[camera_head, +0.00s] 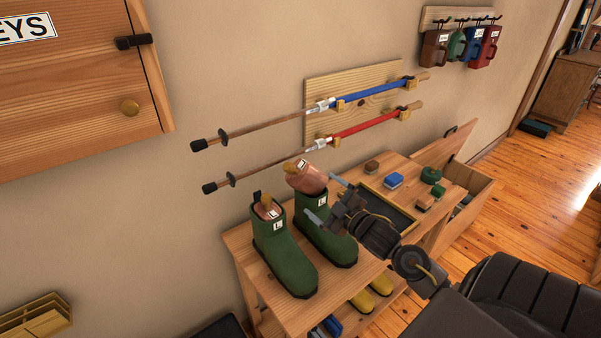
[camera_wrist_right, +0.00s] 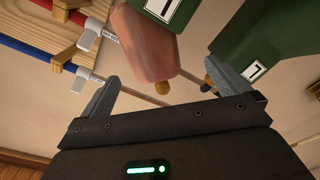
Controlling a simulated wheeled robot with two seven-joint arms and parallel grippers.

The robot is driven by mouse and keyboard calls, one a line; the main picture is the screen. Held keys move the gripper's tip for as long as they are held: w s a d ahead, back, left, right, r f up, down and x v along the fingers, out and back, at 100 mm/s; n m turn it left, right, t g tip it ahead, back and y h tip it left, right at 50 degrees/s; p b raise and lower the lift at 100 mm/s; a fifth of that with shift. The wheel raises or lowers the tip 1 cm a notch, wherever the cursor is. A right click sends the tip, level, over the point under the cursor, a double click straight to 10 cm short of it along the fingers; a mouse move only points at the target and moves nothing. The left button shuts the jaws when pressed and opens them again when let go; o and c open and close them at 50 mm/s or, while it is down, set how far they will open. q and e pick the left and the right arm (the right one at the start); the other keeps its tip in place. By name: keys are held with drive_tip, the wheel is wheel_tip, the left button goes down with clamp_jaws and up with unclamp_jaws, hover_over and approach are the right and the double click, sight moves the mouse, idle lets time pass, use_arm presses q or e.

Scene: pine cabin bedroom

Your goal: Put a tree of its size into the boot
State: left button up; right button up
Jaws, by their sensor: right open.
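Two green boots stand on the wooden bench: the left boot (camera_head: 284,262) and the right boot (camera_head: 327,235). A wooden tree (camera_head: 268,209) sits in the left boot. A larger pinkish-brown tree (camera_head: 309,181) stands high at the right boot's mouth, tilted to the upper left; how deep it sits is unclear. My right gripper (camera_head: 325,199) is open at the right boot's upper right side. In the right wrist view the larger tree (camera_wrist_right: 146,48) shows between and beyond the spread fingers, without a visible grip. My left gripper is out of view.
The bench (camera_head: 262,287) holds a dark tray (camera_head: 388,208), brushes (camera_head: 393,180) and green tins on the right. Blue-shafted and red-shafted poles (camera_head: 372,91) hang on a wall rack just above the boots. Yellow footwear (camera_head: 362,300) is on the shelf below. An open box (camera_head: 460,180) stands at right.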

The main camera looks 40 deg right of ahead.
sight(311, 183)
drive_tip(key=shift+w+a+r, duration=0.1)
drive_tip(key=shift+w, duration=0.15)
drive_tip(key=shift+w+d+r+p, duration=0.35)
drive_tip(key=shift+w+r+p, duration=0.15)
drive_tip(key=shift+w, duration=0.2)
drive_tip(key=shift+w+d+f, duration=0.1)
drive_tip(key=shift+w+f, duration=0.1)
drive_tip(key=shift+w, duration=0.45)
drive_tip(key=shift+w+f, duration=0.15)
drive_tip(key=shift+w, duration=0.65)
drive_tip(key=shift+w+r+p, duration=0.1)
drive_tip(key=shift+r+p, duration=0.1)
drive_tip(key=shift+p, duration=0.2)
drive_tip(key=w+p, duration=0.2)
drive_tip(key=w, duration=0.3)
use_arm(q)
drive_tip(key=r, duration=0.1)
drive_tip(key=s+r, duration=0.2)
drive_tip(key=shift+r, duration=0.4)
use_arm(e)
drive_tip(key=shift+s, duration=0.1)
drive_tip(key=shift+c, duration=0.4)
